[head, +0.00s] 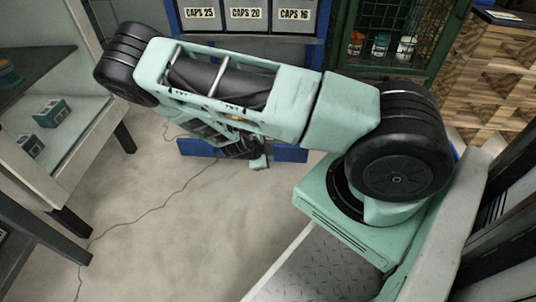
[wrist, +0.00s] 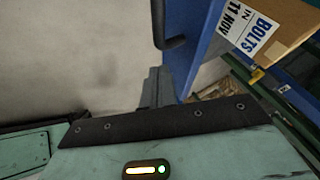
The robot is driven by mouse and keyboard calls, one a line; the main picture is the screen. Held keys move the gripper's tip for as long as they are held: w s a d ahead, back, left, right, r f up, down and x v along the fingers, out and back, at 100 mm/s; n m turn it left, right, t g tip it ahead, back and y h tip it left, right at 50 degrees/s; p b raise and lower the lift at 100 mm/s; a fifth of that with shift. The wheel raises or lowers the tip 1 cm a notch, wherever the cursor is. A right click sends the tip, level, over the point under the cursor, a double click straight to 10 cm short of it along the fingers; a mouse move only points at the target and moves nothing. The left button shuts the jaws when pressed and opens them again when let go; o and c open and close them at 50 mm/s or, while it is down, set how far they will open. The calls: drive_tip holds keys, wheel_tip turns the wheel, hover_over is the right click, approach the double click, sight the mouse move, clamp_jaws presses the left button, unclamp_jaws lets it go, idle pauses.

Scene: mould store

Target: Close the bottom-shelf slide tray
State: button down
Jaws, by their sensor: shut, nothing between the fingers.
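The blue slide tray (head: 290,153) shows low in front of the blue rack, on both sides of my arm; my arm hides its middle. In the wrist view its blue front panel (wrist: 206,42) stands with a black bar handle (wrist: 160,28) on its outer face. A cardboard box labelled BOLTS (wrist: 265,35) shows behind the panel, so the tray stands out at least partly. My gripper (wrist: 153,84) is shut and empty, close to the panel's outer side below the handle in the picture. It also shows in the head view (head: 258,163). I cannot tell whether it touches the panel.
Bins labelled CAPS (head: 246,18) sit in the rack above. A green mesh cabinet (head: 340,50) stands to its right, near wooden crates (head: 495,70). Shelving (head: 75,135) with small boxes stands at left. A thin cable (head: 150,208) crosses the otherwise clear floor.

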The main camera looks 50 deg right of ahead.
drive_tip(key=shift+w+d+r+b, duration=0.2)
drive_tip(key=shift+w+d+b, duration=0.4)
drive_tip(key=shift+w+d, duration=0.65)
drive_tip(key=shift+d, duration=0.1)
